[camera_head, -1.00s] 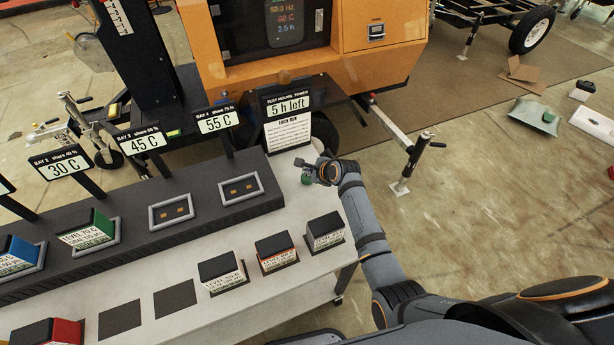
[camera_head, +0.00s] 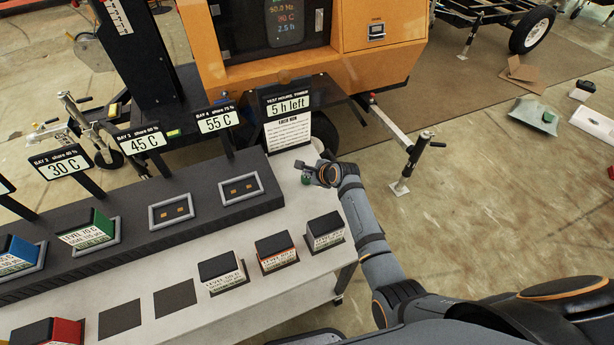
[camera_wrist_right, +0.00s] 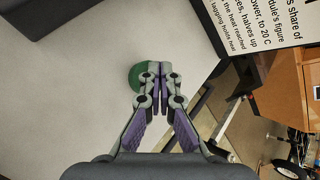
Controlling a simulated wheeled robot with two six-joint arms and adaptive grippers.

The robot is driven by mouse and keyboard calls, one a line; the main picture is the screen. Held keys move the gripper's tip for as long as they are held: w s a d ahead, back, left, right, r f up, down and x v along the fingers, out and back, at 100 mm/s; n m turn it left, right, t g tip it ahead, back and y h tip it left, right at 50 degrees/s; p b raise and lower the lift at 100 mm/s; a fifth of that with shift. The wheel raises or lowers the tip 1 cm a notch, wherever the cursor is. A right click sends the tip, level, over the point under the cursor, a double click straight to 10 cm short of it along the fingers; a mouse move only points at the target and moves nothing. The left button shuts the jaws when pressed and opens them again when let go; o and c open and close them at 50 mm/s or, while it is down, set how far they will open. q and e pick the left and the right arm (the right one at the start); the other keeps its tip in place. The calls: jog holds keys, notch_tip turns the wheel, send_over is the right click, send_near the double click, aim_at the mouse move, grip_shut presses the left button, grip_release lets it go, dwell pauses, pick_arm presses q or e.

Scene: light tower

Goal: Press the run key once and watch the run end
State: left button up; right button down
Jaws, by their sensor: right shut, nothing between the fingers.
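The run key looks to be the round green button (camera_head: 306,180) at the far right end of the pale bench. It also shows in the right wrist view (camera_wrist_right: 136,78), partly hidden behind the fingers. My right gripper (camera_head: 308,170) is shut and empty, with its fingertips over or beside the button. It also shows in the right wrist view (camera_wrist_right: 161,70). I cannot tell whether the tips touch the button. The hours sign (camera_head: 288,105) reads "5 h left". The screen (camera_head: 286,20) on the orange machine shows lit figures. My left gripper is out of view.
The bench (camera_head: 190,325) carries a dark rack (camera_head: 130,238). A blue module (camera_head: 18,255) and a green module (camera_head: 88,230) sit in bays; two bays to the right are empty. Three black-topped modules stand at the front, with a red one (camera_head: 65,332) at left. Bay signs stand behind.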

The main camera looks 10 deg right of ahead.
jog(key=shift+f, duration=0.4)
jog(key=shift+r, duration=0.1)
dwell(0.4)
jog(key=shift+r+p, duration=0.95)
jog(key=shift+p, duration=0.25)
notch_tip(320, 180, up, 5)
jog(key=p, duration=0.6)
jog(key=shift+r, duration=0.1)
